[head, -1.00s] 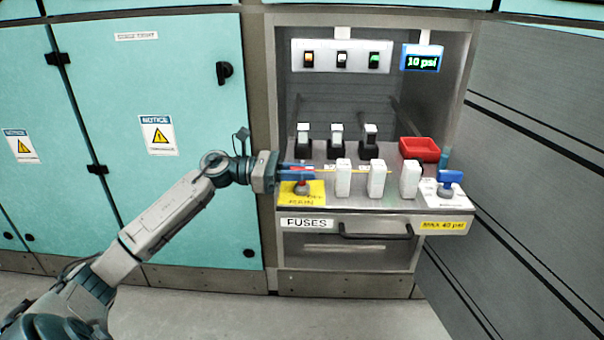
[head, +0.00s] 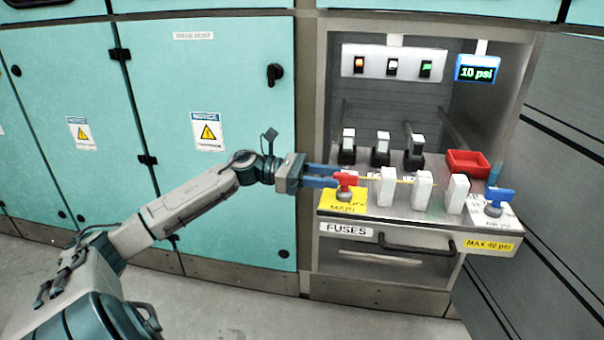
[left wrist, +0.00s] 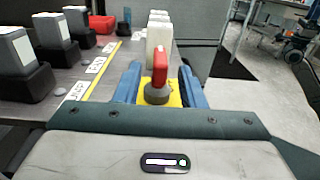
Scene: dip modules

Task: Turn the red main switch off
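The red main switch (head: 346,181) stands on a yellow plate (head: 340,203) marked MAIN, at the left front of the steel panel. My left gripper (head: 328,178) reaches it from the left with its blue fingers level. In the left wrist view, the red handle (left wrist: 160,66) stands upright on a grey round base (left wrist: 157,93). The two blue fingers lie on either side of it with gaps between. My left gripper (left wrist: 160,86) is open around the switch. The right gripper is not in view.
White fuse blocks (head: 422,190) stand just right of the switch, with black holders (head: 380,152) behind. A red tray (head: 467,163) and a blue valve handle (head: 498,198) are further right. A drawer handle (head: 415,247) projects below the panel.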

